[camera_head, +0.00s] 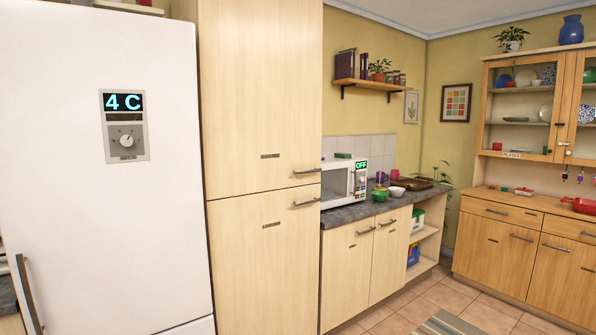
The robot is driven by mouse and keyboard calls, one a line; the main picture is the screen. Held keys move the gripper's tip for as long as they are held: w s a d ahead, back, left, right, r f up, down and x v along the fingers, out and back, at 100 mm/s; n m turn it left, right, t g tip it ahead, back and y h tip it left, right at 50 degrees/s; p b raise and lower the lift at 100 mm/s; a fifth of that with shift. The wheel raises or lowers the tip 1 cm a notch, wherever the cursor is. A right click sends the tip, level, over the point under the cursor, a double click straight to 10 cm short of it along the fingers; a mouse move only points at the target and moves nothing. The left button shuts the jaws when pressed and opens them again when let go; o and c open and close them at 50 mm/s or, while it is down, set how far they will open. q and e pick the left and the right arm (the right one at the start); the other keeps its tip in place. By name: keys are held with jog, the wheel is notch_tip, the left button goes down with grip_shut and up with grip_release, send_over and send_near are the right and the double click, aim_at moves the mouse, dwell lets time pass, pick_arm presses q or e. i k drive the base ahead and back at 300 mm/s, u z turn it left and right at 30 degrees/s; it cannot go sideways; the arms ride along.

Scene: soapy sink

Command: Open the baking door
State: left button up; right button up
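No door can be clearly read as the baking door, because the small door labels are too small to make out. A tall pale wood cabinet has a shut upper door (255,90) and a shut lower door (262,270), each with a dark label and a bar handle at its right edge. Low cabinet doors (348,270) under the counter are also shut, with bar handles near their tops. The wooden hutch (490,245) at the right has shut lower doors and drawers. Neither of my grippers is in view.
A white fridge (100,220) with a "4 C" display stands at the left. A microwave (340,180) reading "OFF" sits on the grey counter (345,214), near bowls. The tiled floor (450,297) is open in front of the hutch, with part of a rug (447,324).

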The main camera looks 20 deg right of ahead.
aim_at(260, 62)
jog(key=i, duration=0.15)
jog(key=z, duration=2.15)
jog(key=i, duration=2.8)
jog(key=u, duration=1.25)
